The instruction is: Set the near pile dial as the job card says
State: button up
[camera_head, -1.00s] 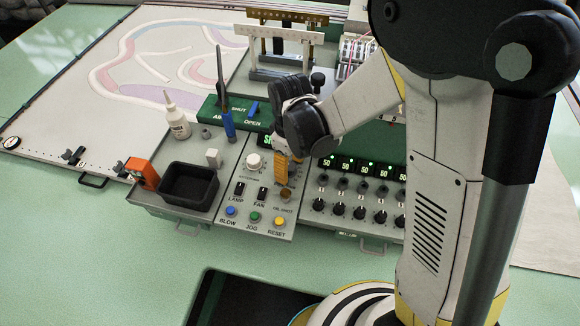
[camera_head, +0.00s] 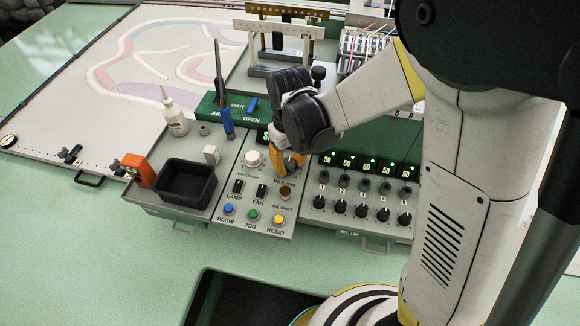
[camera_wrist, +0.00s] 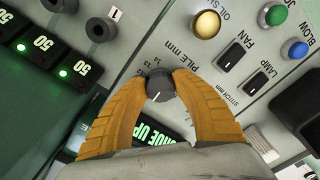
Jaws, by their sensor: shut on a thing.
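The pile dial (camera_wrist: 160,86) is a dark round knob with a white pointer line on the grey panel, marked "PILE mm" with numbers around it. My gripper (camera_wrist: 160,92) has its two orange fingers shut on the dial from both sides in the wrist view. In the head view my gripper (camera_head: 285,168) reaches down onto the panel and largely hides the dial. The white pointer faces toward my palm in the wrist view; the exact number it marks is not legible. The job card cannot be made out in these frames.
A white stitch knob (camera_head: 253,159) is close to the left. LAMP and FAN switches and blue, green and yellow (camera_head: 279,221) buttons lie in front. A black tray (camera_head: 187,181) is further left. Displays reading 50 (camera_head: 345,161) and several black knobs are right.

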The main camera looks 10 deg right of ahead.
aim_at(290, 164)
jog(key=shift+m, duration=0.4)
jog(key=o, duration=1.2)
jog(key=shift+r, duration=0.15)
notch_tip(290, 164, up, 12)
jog(key=shift+f, duration=0.1)
